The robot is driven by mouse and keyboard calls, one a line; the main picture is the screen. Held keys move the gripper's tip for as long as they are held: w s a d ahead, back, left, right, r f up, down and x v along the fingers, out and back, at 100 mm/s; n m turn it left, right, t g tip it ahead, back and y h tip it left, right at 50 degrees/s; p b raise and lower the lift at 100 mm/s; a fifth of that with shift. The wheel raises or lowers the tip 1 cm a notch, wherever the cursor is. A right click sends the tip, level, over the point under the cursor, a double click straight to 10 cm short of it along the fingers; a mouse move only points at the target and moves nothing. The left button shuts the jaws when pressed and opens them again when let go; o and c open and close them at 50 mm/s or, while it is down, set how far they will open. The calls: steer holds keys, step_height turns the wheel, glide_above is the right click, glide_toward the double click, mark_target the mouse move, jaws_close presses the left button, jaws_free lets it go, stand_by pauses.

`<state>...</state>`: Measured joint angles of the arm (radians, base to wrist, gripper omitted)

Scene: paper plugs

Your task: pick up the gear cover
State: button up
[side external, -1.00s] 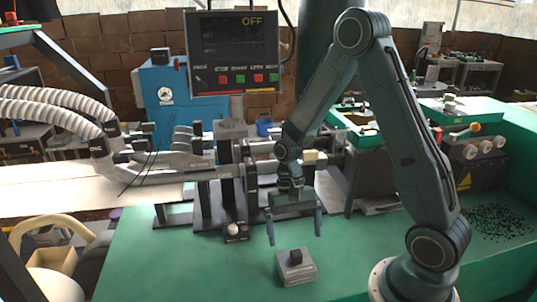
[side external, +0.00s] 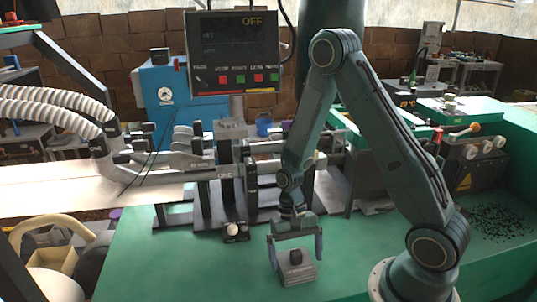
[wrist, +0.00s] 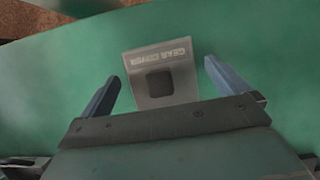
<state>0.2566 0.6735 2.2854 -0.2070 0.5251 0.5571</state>
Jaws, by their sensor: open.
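The gear cover (side external: 297,274) is a grey block with a dark square knob on top, resting on the green table near its front edge. In the wrist view the gear cover (wrist: 160,57) shows its raised lettering and dark knob. My gripper (side external: 296,258) is open above the gear cover, its two blue fingers pointing down on either side of it. In the wrist view the fingers of my gripper (wrist: 160,85) stand left and right of the block, with a gap visible on both sides. Nothing is held.
The green table (side external: 170,270) is clear to the left of the cover. A machine with grey bars and dark uprights (side external: 205,185) stands behind it. A control panel (side external: 234,52) reading OFF hangs above. Dark scraps (side external: 500,222) lie on the green surface at right.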

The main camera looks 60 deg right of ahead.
steer(key=shift+x, duration=0.9)
steer(key=c, duration=1)
